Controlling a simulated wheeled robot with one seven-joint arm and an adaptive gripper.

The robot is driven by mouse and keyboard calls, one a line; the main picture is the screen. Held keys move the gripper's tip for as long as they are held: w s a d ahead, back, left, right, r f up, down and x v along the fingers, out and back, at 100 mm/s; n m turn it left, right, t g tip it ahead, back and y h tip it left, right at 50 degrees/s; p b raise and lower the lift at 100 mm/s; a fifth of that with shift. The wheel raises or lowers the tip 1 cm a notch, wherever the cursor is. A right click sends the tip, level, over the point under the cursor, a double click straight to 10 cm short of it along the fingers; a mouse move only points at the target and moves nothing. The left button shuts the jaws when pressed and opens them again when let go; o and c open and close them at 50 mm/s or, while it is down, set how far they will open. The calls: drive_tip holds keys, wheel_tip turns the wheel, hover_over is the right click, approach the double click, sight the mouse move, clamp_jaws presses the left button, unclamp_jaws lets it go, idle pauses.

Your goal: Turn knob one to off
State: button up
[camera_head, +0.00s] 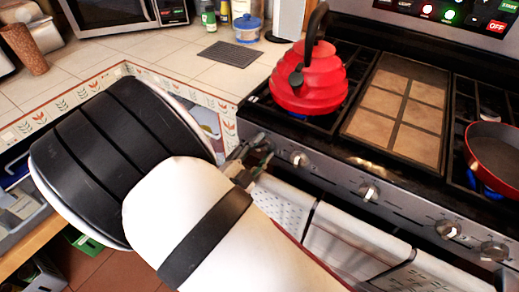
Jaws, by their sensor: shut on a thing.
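The stove's front panel (335,178) carries a row of metal knobs. My gripper (263,152) is at the left end of the row, shut on the leftmost knob, which its fingers mostly hide. I cannot read which way this knob is turned. The neighbouring knob (299,159) is just right of my fingers and clear of them. Farther right are a middle knob (368,192) and two more knobs (448,229). A blue flame shows under the red kettle (308,82) on the left burner.
A red pan (494,155) stands on the right burner, with blue flame below. A flat griddle (397,108) lies between the burners. Towels (340,240) hang below the panel. The tiled counter (165,60) holds a dark mat (231,53), a blue-lidded jar (247,28) and a microwave (110,12).

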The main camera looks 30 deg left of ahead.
drive_tip(key=m+p, duration=0.1)
drive_tip(key=m, duration=0.5)
drive_tip(key=shift+a+r+m, duration=0.1)
drive_tip(key=shift+r+m, duration=0.05)
drive_tip(key=shift+m, duration=0.15)
drive_tip(key=m, duration=0.6)
drive_tip(key=shift+r, duration=0.15)
drive_tip(key=m+b, duration=0.1)
drive_tip(key=m, duration=0.5)
drive_tip(key=shift+r+m+b, duration=0.15)
drive_tip(key=shift+m+b, duration=0.25)
drive_tip(key=m+b, duration=0.1)
drive_tip(key=m, duration=0.1)
drive_tip(key=m+b, duration=0.1)
drive_tip(key=m, duration=0.3)
drive_tip(key=shift+s+d+b, duration=0.1)
drive_tip(key=shift+d+b, duration=0.25)
drive_tip(key=shift+b, duration=0.05)
drive_tip(key=shift+m, duration=0.4)
drive_tip(key=o, duration=1.1)
drive_tip(key=shift+r, duration=0.1)
